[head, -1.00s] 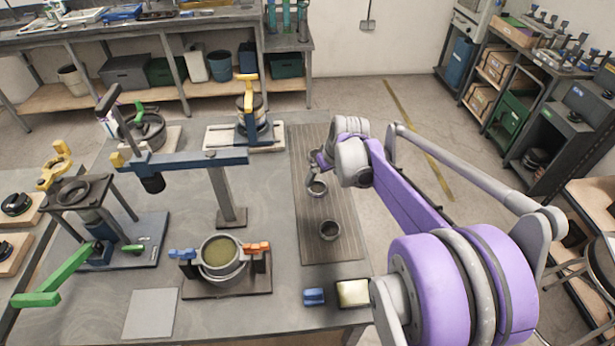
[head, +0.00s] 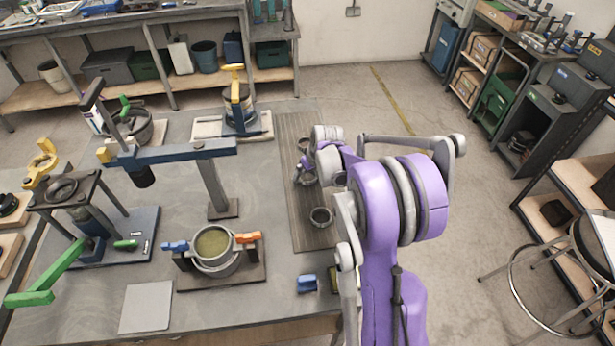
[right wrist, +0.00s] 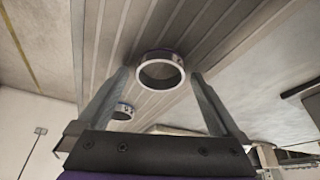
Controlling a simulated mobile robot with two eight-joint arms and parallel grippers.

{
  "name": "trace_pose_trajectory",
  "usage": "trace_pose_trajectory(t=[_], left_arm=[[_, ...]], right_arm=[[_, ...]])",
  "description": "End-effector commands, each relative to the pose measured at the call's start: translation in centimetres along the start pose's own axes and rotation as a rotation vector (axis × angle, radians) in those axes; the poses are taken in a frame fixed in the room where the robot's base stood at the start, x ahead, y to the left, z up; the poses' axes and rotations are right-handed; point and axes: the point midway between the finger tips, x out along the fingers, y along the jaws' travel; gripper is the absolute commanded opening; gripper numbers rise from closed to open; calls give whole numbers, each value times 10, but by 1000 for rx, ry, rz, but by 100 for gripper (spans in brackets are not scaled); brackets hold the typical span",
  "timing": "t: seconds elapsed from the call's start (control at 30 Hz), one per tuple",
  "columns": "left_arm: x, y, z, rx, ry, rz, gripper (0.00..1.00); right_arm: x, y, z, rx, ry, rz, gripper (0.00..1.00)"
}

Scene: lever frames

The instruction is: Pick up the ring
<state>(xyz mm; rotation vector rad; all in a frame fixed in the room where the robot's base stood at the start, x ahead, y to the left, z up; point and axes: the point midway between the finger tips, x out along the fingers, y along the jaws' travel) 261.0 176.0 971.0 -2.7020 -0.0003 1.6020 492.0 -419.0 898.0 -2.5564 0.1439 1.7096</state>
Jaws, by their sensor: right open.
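Small grey metal rings stand on the dark ribbed mat (head: 290,215). In the right wrist view one ring (right wrist: 160,87) lies between and just beyond the fingertips, and a second ring (right wrist: 122,115) stands farther off, by the left finger. My right gripper (head: 303,173) is open and empty over the mat; its fingers also show in the right wrist view (right wrist: 160,82). In the head view, one ring (head: 321,222) stands at the mat's near part and another (head: 304,150) farther back. The gripper partly hides the ring beneath it. My left gripper is out of view.
A round pot in a clamp (head: 213,264) stands left of the mat. A small blue block (head: 307,284) lies near the table's front edge. Open floor lies right of the table.

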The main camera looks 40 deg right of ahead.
Motion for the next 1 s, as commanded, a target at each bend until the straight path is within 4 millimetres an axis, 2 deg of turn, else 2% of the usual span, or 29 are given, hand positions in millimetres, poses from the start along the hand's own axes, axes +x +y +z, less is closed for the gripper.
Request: trace_pose_trajectory(t=[0.2,0.7,1.0], left_arm=[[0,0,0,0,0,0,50],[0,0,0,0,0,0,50],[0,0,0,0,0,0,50]], right_arm=[[1,0,0,0,0,0,98],[0,0,0,0,0,0,9],[-6,0,-2,1,0,0,9]])
